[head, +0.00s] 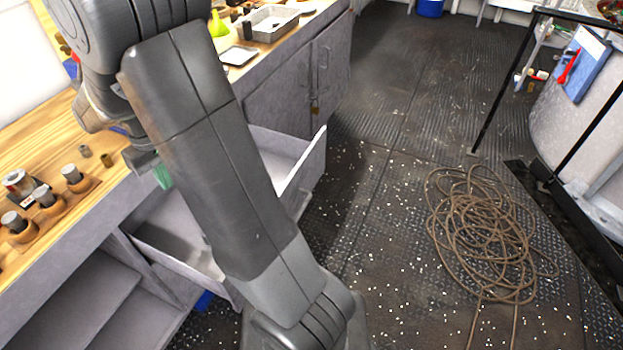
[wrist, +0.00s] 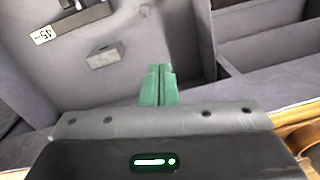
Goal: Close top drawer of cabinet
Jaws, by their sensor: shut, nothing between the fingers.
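The cabinet is grey with a wooden top (head: 125,205). In the head view a drawer (head: 180,241) stands pulled out below the worktop; my arm crosses in front and hides its middle. Its right part and raised wall show beyond the arm (head: 309,168). My gripper (wrist: 158,85) has green fingers pressed together, with nothing between them. In the head view its green tip (head: 162,177) shows just above the open drawer, beside the worktop edge. Contact between fingers and drawer cannot be told.
Open shelves (head: 75,315) lie below at the left. Closed cabinet doors (head: 300,90) stand beyond the drawer. Small tools (head: 45,195) and a metal tray (head: 270,22) are on the worktop. A coiled rope (head: 490,235) lies on the floor at right; floor between is clear.

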